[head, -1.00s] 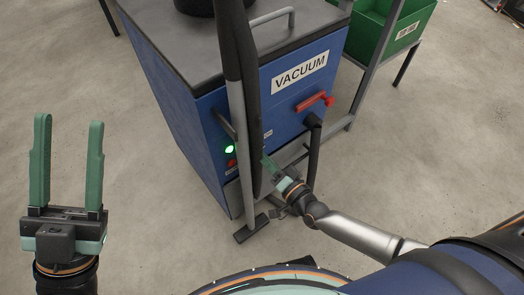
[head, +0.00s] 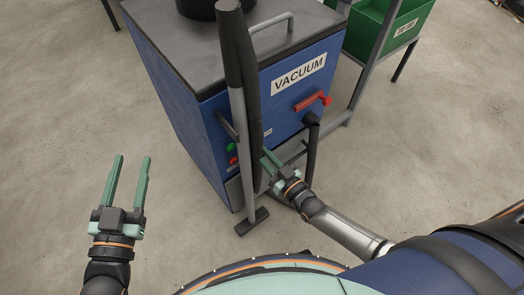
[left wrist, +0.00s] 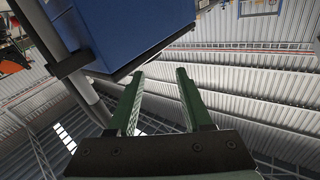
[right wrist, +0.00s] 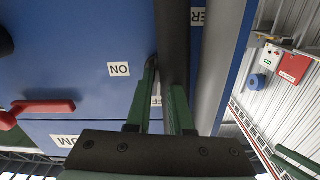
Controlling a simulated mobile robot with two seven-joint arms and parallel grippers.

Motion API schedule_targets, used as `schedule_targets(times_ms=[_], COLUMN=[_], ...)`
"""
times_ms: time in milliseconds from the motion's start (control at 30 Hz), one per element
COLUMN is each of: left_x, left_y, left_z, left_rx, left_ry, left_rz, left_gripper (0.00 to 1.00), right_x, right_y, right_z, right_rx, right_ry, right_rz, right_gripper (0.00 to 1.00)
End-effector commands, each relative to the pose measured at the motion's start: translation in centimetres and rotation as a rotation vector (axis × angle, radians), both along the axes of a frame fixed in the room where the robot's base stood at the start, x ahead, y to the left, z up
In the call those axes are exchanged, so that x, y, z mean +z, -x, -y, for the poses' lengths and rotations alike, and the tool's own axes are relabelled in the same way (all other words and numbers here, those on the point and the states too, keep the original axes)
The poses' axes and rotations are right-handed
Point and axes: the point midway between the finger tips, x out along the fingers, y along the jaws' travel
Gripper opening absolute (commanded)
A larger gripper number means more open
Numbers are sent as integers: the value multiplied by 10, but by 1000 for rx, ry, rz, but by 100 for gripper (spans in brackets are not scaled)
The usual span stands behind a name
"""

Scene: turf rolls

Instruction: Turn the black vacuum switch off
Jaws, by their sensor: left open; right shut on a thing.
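The blue vacuum cabinet (head: 180,95) carries a VACUUM label and, on its front, a green light (head: 230,147) and a red light (head: 232,160). The green light looks unlit. My right gripper (head: 266,157) is at the lower front, close beside the black tube (head: 251,110). In the right wrist view its fingers (right wrist: 163,95) close around a black part (right wrist: 167,105) that seems to be the switch; most of it is hidden. An ON label (right wrist: 119,69) and a partly covered OFF label are nearby. My left gripper (head: 131,172) is open, empty and apart from the cabinet.
A grey wand (head: 238,120) stands upright before the cabinet, beside the black tube. A red lever (head: 313,102) and a black hose (head: 313,140) are right of my right gripper. A green bin (head: 385,30) on a grey frame is at the back right. The floor at left is clear.

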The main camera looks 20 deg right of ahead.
Motion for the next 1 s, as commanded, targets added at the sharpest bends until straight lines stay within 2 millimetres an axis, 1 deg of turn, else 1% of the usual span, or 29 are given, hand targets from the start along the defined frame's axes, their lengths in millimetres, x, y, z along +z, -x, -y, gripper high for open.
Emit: schedule_targets(times_ms=[100,300,500,833,867,1000], left_x=[-10,-20,-24,-25,-25,-25], left_y=[0,1,1,1,1,1], left_z=[0,-1,-1,-1,-1,-1], left_rx=[5,9,11,12,12,12], left_ry=[0,-1,-1,-1,-1,-1], left_rz=[-42,-84,-99,-100,-100,-100], left_gripper=[50,50,50,50,50,50], right_x=[2,2,2,2,2,1], right_y=[-1,-1,-1,-2,-2,-1], right_z=[0,-1,-1,-1,-1,0], right_rx=[-1,-1,0,0,1,0], right_ry=[52,106,126,128,128,127], right_rz=[22,42,49,51,51,49], right_gripper=[0,0,0,0,23,39])
